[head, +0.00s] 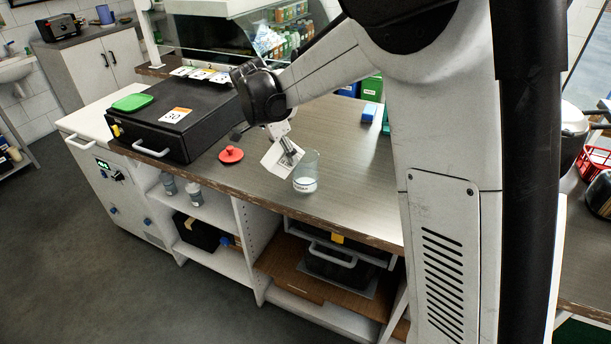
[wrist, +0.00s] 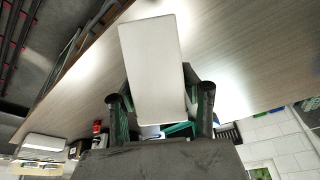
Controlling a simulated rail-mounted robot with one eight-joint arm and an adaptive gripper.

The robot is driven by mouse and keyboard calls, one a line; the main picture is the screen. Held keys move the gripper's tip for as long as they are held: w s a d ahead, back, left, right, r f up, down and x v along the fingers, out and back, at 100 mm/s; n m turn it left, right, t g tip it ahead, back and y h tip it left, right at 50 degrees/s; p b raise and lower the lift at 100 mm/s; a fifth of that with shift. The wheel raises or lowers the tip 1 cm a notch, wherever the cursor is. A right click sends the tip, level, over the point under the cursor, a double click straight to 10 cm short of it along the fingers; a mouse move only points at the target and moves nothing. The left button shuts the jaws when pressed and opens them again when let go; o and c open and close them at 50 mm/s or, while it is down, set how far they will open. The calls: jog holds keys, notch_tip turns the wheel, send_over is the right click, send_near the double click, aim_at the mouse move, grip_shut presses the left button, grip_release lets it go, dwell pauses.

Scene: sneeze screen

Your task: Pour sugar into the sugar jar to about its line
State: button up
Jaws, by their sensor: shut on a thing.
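My gripper (head: 287,152) is shut on a white box-shaped carton (head: 273,160), likely the sugar pack. In the wrist view the carton (wrist: 153,60) sits between my two fingers (wrist: 160,105). In the head view it is held tilted, just left of a clear jar (head: 309,160). The jar stands upright on the counter near its front edge, with a white band with dark marks low on it. I cannot tell how much sugar is in the jar, and no falling sugar shows. The jar is not clearly visible in the wrist view.
A red lid-like piece (head: 231,154) lies on the wooden counter (head: 345,195) left of the carton. Blue and green boxes (head: 371,88) stand behind. The counter right of the jar is clear.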

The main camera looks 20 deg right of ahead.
jog(key=shift+r+g+y+b, duration=0.35)
jog(key=shift+g+y+b, duration=0.1)
jog(key=shift+y, duration=0.65)
dwell(2.8)
jog(key=shift+d+r+g+y+b, duration=0.25)
jog(key=shift+r+y+b, duration=0.1)
jog(key=shift+y, duration=0.45)
dwell(3.3)
